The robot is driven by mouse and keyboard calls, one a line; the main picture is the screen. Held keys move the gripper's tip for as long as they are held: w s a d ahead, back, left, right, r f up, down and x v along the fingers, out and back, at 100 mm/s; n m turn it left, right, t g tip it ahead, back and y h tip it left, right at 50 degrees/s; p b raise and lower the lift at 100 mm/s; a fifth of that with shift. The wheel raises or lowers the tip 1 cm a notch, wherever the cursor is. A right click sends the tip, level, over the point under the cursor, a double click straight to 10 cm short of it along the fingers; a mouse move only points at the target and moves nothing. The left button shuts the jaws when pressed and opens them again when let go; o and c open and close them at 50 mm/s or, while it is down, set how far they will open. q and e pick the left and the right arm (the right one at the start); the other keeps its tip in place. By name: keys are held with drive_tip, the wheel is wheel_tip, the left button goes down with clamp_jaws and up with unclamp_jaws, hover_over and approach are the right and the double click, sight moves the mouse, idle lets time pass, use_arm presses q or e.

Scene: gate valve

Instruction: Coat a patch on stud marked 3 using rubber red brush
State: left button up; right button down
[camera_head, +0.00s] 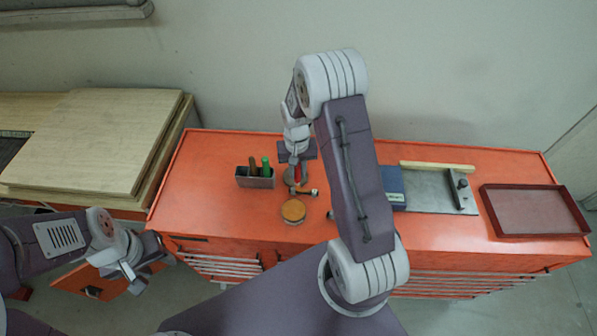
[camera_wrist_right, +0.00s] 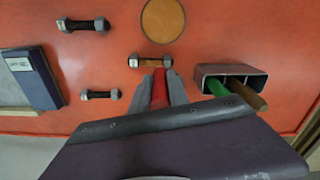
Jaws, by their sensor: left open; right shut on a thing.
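My right gripper (camera_head: 297,160) is shut on the red brush (camera_wrist_right: 159,88), which points down at the orange top. In the right wrist view the brush's far end is beside or over a stud (camera_wrist_right: 150,62) with grey ends and a tan middle; I cannot tell whether they touch. Two more studs, an upper one (camera_wrist_right: 83,25) and a lower one (camera_wrist_right: 100,94), have dark middles. No number is readable on any stud. My left gripper (camera_head: 133,276) is open and empty, low at the left, away from the studs.
A holder (camera_head: 256,183) contains a green brush (camera_wrist_right: 208,87) and a brown brush (camera_wrist_right: 247,94). A round tan-topped tin (camera_head: 293,210) is near the studs. A blue box (camera_head: 392,183), grey plate (camera_head: 430,193) and red tray (camera_head: 533,211) are at the right. Wooden boards (camera_head: 95,140) are at the left.

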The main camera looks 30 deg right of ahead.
sight(300, 165)
drive_tip(key=shift+w+a+r+p, duration=0.1)
drive_tip(key=shift+r+p, duration=0.2)
drive_tip(key=shift+r, duration=0.5)
drive_tip(key=shift+s+d+r+p, duration=0.2)
drive_tip(key=shift+d+r+p, duration=0.05)
drive_tip(key=shift+r+p, duration=0.3)
drive_tip(key=shift+s+d+r+p, duration=0.2)
drive_tip(key=shift+r+p, duration=0.2)
drive_tip(key=shift+r, duration=0.25)
drive_tip(key=shift+r+p, duration=0.3)
drive_tip(key=shift+r, duration=0.05)
drive_tip(key=shift+r+p, duration=0.3)
drive_tip(key=shift+r, duration=0.1)
drive_tip(key=shift+w+a+r+p, duration=0.2)
drive_tip(key=shift+a+r+p, duration=0.05)
drive_tip(key=shift+r+p, duration=0.3)
drive_tip(key=shift+s+d, duration=0.15)
drive_tip(key=shift+d, duration=0.05)
drive_tip(key=shift+a, duration=0.1)
